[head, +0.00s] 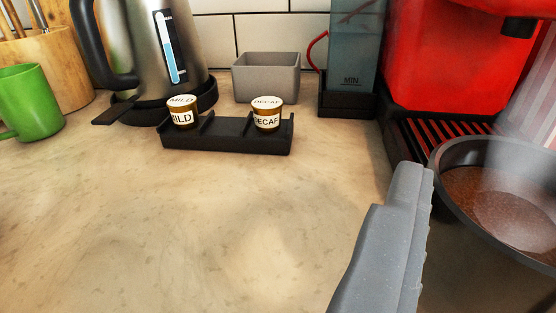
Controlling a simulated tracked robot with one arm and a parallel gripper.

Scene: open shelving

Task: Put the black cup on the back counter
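The black cup (452,240) is large and close at the lower right, upright, with brown coffee (505,205) inside and pale steam above it. My gripper (397,235) shows one grey finger against the cup's left side. The other finger is out of view, and the cup's base is cut off by the frame. The gripper appears shut on the cup. The beige stone-like counter (190,220) spreads across the left and middle.
A black rack (225,139) holds two capsules marked MILD (182,113) and DECAF (267,114). Behind are a kettle (142,50), a grey box (266,80) and a water tank (350,55). A green mug (30,100) stands left, a red coffee machine (450,60) right. The front counter is clear.

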